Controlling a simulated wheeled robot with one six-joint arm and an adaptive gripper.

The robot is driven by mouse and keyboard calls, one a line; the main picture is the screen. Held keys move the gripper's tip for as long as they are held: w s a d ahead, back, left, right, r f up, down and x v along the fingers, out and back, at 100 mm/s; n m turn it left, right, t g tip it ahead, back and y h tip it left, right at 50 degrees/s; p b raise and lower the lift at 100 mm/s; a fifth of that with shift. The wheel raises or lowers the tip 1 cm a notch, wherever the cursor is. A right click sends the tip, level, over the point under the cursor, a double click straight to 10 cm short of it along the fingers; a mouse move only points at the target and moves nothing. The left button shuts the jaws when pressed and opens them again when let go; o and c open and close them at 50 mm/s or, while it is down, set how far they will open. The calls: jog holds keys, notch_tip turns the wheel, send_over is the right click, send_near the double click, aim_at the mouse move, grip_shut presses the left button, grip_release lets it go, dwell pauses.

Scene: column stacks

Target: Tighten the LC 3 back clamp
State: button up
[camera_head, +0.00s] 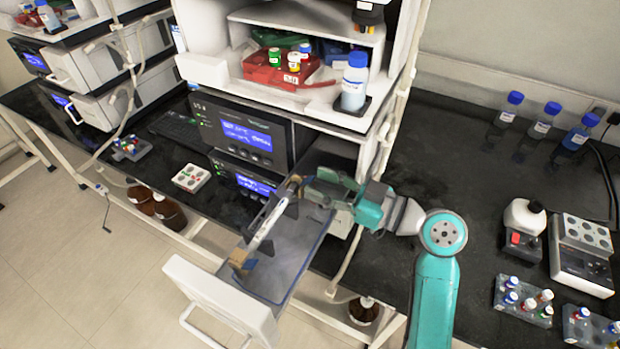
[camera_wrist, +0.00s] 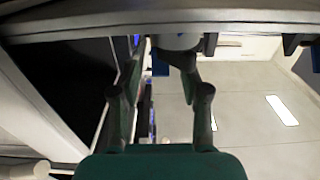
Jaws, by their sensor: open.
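An open drawer (camera_head: 300,262) with a white front panel extends from the instrument stack labelled LC 3 or similar; the label is too small to read surely. A long white column (camera_head: 268,222) lies along it. A tan clamp block (camera_head: 240,262) holds its front end. A second tan clamp piece (camera_head: 291,184) shows at the back end, partly hidden by my gripper. My gripper (camera_head: 302,190) is at that back end. In the wrist view my gripper (camera_wrist: 160,62) is open, its fingers apart, with a pale cylindrical part (camera_wrist: 175,41) near the tips. Contact cannot be told.
A white shelf housing with a red tray (camera_head: 280,72) and a blue-capped bottle (camera_head: 355,82) is above. Vial racks (camera_head: 523,302) and a white device (camera_head: 583,255) stand on the right bench. The bench's middle is clear.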

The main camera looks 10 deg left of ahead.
aim_at(304, 181)
jog(key=shift+x, duration=1.45)
grip_shut()
jog(key=shift+a+r, duration=0.1)
jog(key=h, duration=0.2)
jog(key=a+r+g+h, duration=0.1)
jog(key=h, duration=0.1)
jog(key=shift+w+g, duration=0.2)
jog(key=shift+g, duration=0.1)
jog(key=shift+w+a+g+h, duration=0.1)
jog(key=shift+a+g+h, duration=0.15)
jog(key=shift+h, duration=0.5)
jog(key=shift+w+a+g+h, duration=0.1)
jog(key=shift+a+g+h, duration=0.15)
jog(key=shift+h, duration=0.55)
jog(key=shift+w+a+g+h, duration=0.1)
jog(key=shift+a+g+h, duration=0.15)
jog(key=shift+h, duration=0.5)
